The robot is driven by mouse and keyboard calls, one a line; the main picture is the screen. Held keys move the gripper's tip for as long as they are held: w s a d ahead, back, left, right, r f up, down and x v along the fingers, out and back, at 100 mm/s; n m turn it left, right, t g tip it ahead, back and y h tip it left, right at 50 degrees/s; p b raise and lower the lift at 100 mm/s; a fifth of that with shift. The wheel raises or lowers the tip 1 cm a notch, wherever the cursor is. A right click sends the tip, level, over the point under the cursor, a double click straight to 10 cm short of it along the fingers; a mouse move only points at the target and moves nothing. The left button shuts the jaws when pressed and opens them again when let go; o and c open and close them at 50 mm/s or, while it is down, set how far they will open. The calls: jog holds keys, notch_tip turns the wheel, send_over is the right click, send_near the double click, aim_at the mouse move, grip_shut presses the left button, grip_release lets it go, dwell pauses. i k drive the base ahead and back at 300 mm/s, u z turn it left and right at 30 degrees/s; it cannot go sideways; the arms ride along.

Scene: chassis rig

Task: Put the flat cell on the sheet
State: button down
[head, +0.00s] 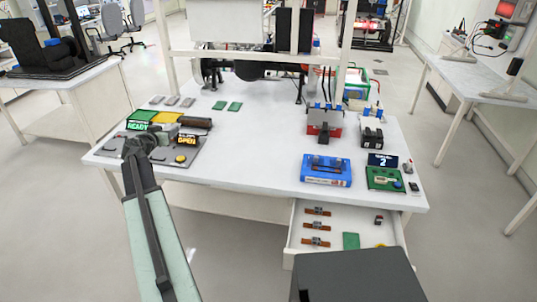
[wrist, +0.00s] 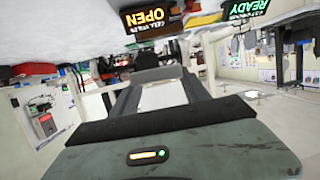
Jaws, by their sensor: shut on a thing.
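My gripper (head: 138,146) is over the left end of the table, beside the grey panel with the lit displays. In the wrist view my gripper (wrist: 160,88) is shut on a small dark thing (wrist: 158,74), which I take to be the flat cell; its outline is hard to make out. In the head view my gripper mostly hides it. I cannot tell for sure which thing is the sheet.
The white table (head: 260,140) is clear in its middle. A blue case (head: 326,170), a green board (head: 384,178) and a red-and-grey device (head: 324,122) stand on its right. The open drawer (head: 290,258) juts out at the front. The grey panel (head: 190,160) has a yellow button.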

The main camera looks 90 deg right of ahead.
aim_at(351, 243)
jog(key=u, duration=0.05)
jog(key=k, duration=1.05)
